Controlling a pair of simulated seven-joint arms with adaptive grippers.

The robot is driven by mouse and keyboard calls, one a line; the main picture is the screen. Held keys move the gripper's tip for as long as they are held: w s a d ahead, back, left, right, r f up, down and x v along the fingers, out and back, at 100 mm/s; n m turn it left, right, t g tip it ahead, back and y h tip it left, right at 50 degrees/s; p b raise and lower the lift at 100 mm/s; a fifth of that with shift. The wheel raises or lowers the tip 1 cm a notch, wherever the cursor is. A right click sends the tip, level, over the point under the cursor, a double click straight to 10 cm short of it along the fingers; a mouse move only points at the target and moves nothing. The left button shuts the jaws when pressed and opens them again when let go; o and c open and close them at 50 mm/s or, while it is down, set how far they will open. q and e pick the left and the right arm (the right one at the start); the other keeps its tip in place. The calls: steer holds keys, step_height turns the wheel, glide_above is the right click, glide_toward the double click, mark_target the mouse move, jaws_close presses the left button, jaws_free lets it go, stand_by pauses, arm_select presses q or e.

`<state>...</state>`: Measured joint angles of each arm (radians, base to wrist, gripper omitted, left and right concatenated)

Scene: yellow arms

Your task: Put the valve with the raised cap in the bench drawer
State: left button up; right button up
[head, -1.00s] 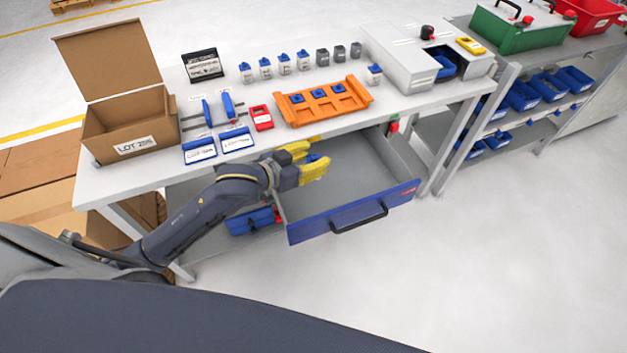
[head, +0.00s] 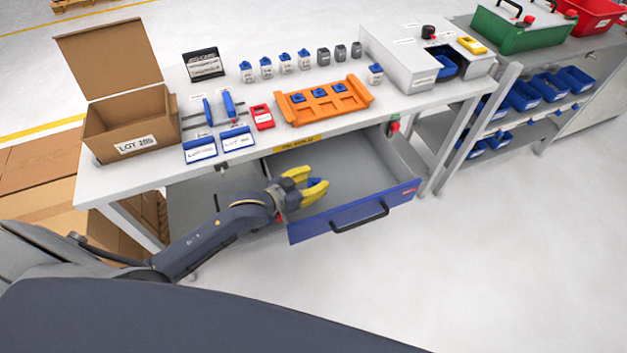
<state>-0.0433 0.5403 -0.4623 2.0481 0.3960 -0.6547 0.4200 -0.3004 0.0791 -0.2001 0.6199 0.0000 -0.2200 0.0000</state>
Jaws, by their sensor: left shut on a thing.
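My left gripper (head: 315,179) reaches in from the left over the open bench drawer (head: 355,219), near its left side. Its yellow fingers are shut on a small blue-topped valve (head: 312,182). The fingers cover most of it, so the shape of its cap cannot be told. The drawer is pulled out, with a blue front and black handle, and its visible grey floor is bare. I cannot tell how high the valve is above that floor. My right gripper is not in view.
On the bench, several small blue-capped and grey blocks (head: 285,64) stand in a row behind an orange rack (head: 325,100) with blue parts. An open cardboard box (head: 130,125) stands at the left, a grey machine (head: 400,65) at the right. The bench edge overhangs the drawer's back.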

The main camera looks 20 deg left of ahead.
arm_select(q)
steer(key=shift+f, duration=0.55)
steer(key=o, duration=1.2)
steer(key=shift+r, duration=0.2)
steer(key=v, duration=1.2)
steer(key=shift+r, duration=0.4)
